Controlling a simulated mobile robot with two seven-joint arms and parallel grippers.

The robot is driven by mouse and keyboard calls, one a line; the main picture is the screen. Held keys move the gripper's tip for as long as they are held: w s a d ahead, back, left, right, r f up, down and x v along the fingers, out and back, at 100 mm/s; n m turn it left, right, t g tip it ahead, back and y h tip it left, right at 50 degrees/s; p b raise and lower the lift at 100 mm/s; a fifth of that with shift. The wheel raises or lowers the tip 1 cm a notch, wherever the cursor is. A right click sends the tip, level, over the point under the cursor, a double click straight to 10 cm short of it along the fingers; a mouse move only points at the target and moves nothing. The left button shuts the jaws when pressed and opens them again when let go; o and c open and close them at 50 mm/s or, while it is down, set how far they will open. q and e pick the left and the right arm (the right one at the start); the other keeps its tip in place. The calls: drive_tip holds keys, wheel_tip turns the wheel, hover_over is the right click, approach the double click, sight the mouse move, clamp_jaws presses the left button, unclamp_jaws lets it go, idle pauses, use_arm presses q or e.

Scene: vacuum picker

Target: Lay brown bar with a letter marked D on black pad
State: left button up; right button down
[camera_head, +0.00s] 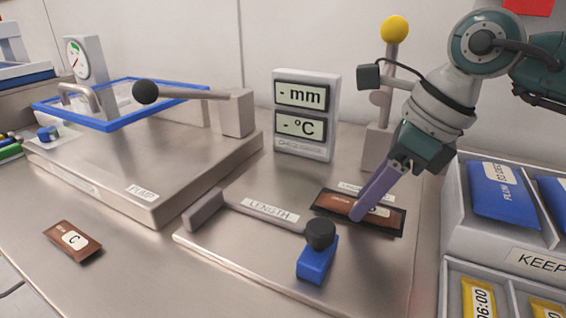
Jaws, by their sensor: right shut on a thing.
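My right gripper (358,212) reaches down from the upper right, its purple fingers shut on a brown bar (342,203). The bar lies flat over the black pad (398,228), whose dark edge shows around it. A white label on the bar is partly hidden behind the fingers, so I cannot read its letter. I cannot tell if the bar rests fully on the pad or is just above it. Another brown bar marked C (72,240) lies on the table at the left. My left gripper is not in view.
The length station has a lever with a black knob (320,234) and a blue block (317,262) in front of the pad. A gauge display (306,112) stands behind. The pump plate (190,165) is left; the keep bins (500,232) with packets are right.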

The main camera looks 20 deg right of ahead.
drive_tip(key=shift+f, duration=0.2)
drive_tip(key=c, duration=0.5)
unclamp_jaws()
drive_tip(key=shift+r, duration=0.1)
drive_tip(key=shift+d+r, duration=0.15)
drive_tip(key=shift+r, duration=0.2)
drive_tip(key=v, duration=1.1)
drive_tip(key=shift+s+p, duration=0.15)
drive_tip(key=shift+p, duration=0.25)
